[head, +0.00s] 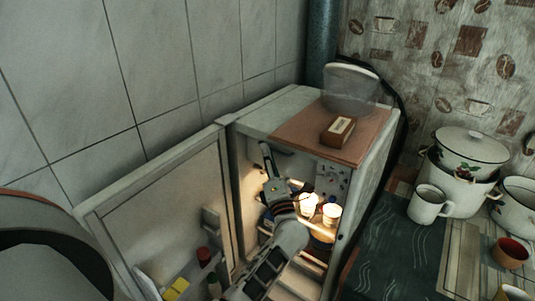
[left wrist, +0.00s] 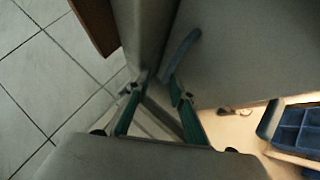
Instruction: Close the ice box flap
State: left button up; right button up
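The refrigerator (head: 368,205) stands with its door (head: 160,212) swung wide open to the left. My left arm reaches into its upper part. My left gripper (head: 266,158) is near the top left of the opening, and its fingers (left wrist: 153,86) show apart, with nothing clearly held, in the left wrist view. A plain grey panel (left wrist: 250,50), which seems to be the ice box flap, lies right of the fingers. A curved blue-grey handle-like piece (left wrist: 182,50) is close to the right fingertip. I cannot tell whether they touch, or the flap's exact angle. My right gripper is not in view.
A small brown box (head: 338,131) and a clear cover (head: 350,88) sit on top. Lit white containers (head: 330,213) stand inside. A blue divided tray (left wrist: 300,127) shows at the right. Pots (head: 462,170) and a mug (head: 428,204) stand on the counter at right.

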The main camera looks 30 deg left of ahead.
pick_arm(q)
jog(key=v, duration=0.7)
jog(key=shift+s+d, duration=0.15)
jog(key=shift+s, duration=0.05)
jog(key=shift+f, duration=0.1)
jog(key=s+d+f+m+t+h, duration=0.1)
jog(key=s+d+f+m+h, duration=0.45)
jog(key=f+m+h, duration=0.55)
jog(key=s+d+f+m+t+h, duration=0.1)
jog(key=s+d+f+m+h, duration=0.45)
jog(key=m, duration=1.05)
jog(key=s+d+f+m+g+h, duration=0.1)
jog(key=s+f+m+g+h, duration=0.1)
jog(key=s+f+m+g, duration=0.5)
jog(key=s+f+m, duration=0.2)
jog(key=s+f, duration=0.3)
jog(key=s, duration=0.2)
jog(key=shift+s+d+f, duration=0.25)
jog(key=shift+s+d, duration=0.15)
jog(key=shift+o, duration=0.4)
